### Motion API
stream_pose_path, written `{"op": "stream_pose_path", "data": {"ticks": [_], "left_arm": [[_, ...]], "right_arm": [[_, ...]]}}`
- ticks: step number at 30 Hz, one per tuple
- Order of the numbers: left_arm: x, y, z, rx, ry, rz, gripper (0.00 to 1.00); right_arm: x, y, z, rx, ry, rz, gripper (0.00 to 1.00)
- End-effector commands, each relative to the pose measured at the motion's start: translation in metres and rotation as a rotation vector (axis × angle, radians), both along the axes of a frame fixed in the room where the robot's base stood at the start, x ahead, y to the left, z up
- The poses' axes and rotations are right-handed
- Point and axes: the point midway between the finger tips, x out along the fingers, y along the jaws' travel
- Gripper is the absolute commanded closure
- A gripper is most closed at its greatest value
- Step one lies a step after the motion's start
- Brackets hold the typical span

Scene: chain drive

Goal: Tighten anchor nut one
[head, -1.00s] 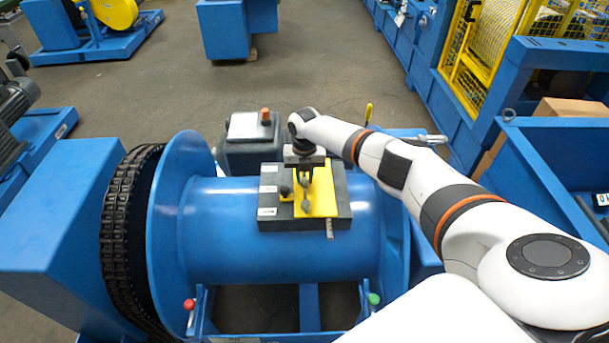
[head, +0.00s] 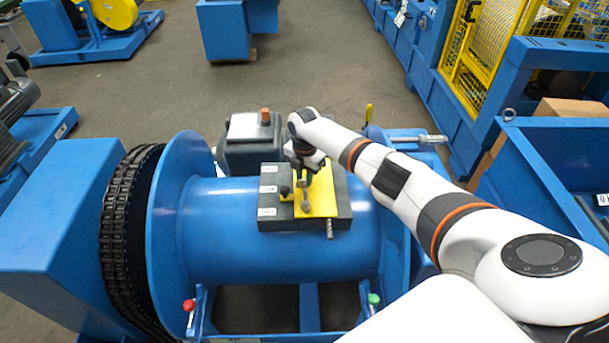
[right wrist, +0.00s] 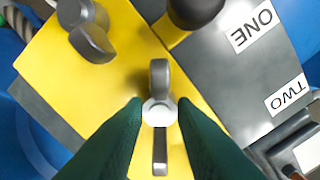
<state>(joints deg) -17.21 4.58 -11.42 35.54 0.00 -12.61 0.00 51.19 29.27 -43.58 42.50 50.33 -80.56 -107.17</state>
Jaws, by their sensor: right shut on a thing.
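In the right wrist view a grey wing nut (right wrist: 159,75) sits on a pale round stud on the yellow plate (right wrist: 75,70). Its two wings point up and down in that view. The two dark green fingers of my right gripper (right wrist: 160,112) are shut on it, one on each side. A second grey wing nut (right wrist: 92,42) stands at the upper left of the plate; in the head view it is near the plate's front (head: 307,205). In the head view my right gripper (head: 301,177) points down over the plate's far part. My left gripper is not in view.
A black knob (right wrist: 193,10) is beside the plate. The dark block (head: 275,225) under the plate carries white labels; ONE (right wrist: 251,26) and TWO (right wrist: 287,93) are readable. The block sits on a blue drum (head: 225,235), with a chain (head: 118,235) at its left.

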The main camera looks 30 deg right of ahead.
Motion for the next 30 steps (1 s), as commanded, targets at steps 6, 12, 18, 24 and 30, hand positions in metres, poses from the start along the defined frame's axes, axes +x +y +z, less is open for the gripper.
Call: {"op": "stream_pose_path", "data": {"ticks": [6,12,18,24,30], "left_arm": [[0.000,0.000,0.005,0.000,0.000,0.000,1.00],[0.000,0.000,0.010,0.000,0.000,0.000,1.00],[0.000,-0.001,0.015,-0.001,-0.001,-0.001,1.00],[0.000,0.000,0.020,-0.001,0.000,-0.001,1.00],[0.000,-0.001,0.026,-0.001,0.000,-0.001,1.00]], "right_arm": [[0.001,0.000,0.002,0.000,-0.002,-0.206,0.98],[0.001,0.000,0.003,0.001,-0.001,-0.397,0.98],[0.001,-0.001,0.003,0.000,-0.003,-0.586,0.98],[0.001,0.000,0.003,0.001,-0.004,-0.775,0.98],[0.001,-0.001,0.003,0.002,-0.004,-0.966,0.98]]}}
